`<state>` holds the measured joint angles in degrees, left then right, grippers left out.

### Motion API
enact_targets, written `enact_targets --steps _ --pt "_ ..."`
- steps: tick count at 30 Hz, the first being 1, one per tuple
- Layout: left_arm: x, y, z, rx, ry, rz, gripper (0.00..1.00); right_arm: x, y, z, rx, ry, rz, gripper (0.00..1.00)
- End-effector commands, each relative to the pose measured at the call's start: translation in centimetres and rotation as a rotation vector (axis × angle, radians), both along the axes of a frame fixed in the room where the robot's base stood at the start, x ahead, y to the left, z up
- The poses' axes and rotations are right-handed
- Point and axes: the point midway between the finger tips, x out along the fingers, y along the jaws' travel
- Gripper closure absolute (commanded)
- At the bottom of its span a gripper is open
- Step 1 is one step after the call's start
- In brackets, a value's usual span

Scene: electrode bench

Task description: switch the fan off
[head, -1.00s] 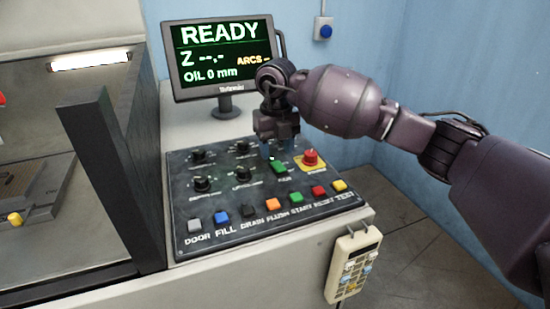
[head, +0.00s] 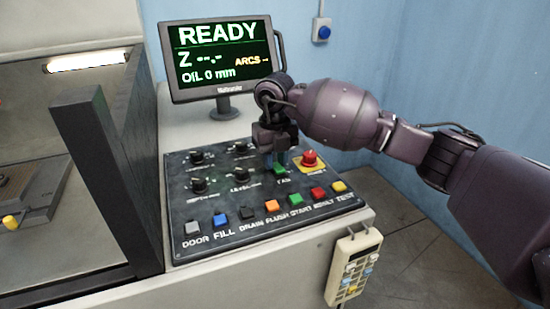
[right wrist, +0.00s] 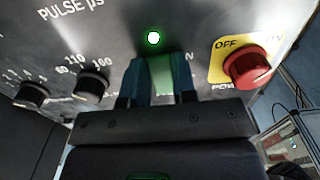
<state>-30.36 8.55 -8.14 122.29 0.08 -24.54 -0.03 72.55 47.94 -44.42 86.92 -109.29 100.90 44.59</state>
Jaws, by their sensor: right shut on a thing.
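The green fan switch (head: 280,170) is on the sloping control panel (head: 185,222), above the label FAN. My right gripper (head: 274,158) reaches down to it from above and is shut on it. In the right wrist view the green switch (right wrist: 162,76) shows between the two blue fingertips. A small green lamp (right wrist: 153,38) is lit just beyond it on the panel. The fingers hide part of the switch, so I cannot tell its exact position. My left gripper is not in view.
A red mushroom knob (head: 309,158) on a yellow plate stands close to the right of the gripper. Black dials (head: 241,147) lie to the left. A row of coloured buttons (head: 272,206) runs along the front. The monitor (head: 216,60) reads READY.

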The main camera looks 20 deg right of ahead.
Motion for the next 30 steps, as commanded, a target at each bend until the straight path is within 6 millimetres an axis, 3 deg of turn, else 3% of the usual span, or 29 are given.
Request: enact_targets --steps 11,18,28,29,30 --pt "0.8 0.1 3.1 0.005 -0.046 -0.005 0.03 -0.5 -0.1 1.1 0.003 -0.186 -0.001 0.98" --pt "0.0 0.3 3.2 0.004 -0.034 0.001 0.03 -0.7 -0.1 0.7 0.009 -0.29 0.0 0.98" --pt "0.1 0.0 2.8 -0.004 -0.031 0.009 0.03 -0.6 0.0 0.3 0.01 -0.295 0.0 0.98" --pt "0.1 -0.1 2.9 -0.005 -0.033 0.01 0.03 -0.6 0.0 0.3 0.01 -0.295 0.0 0.7" --pt "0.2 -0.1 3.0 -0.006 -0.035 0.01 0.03 -0.6 0.0 0.3 0.01 -0.295 0.0 0.64"
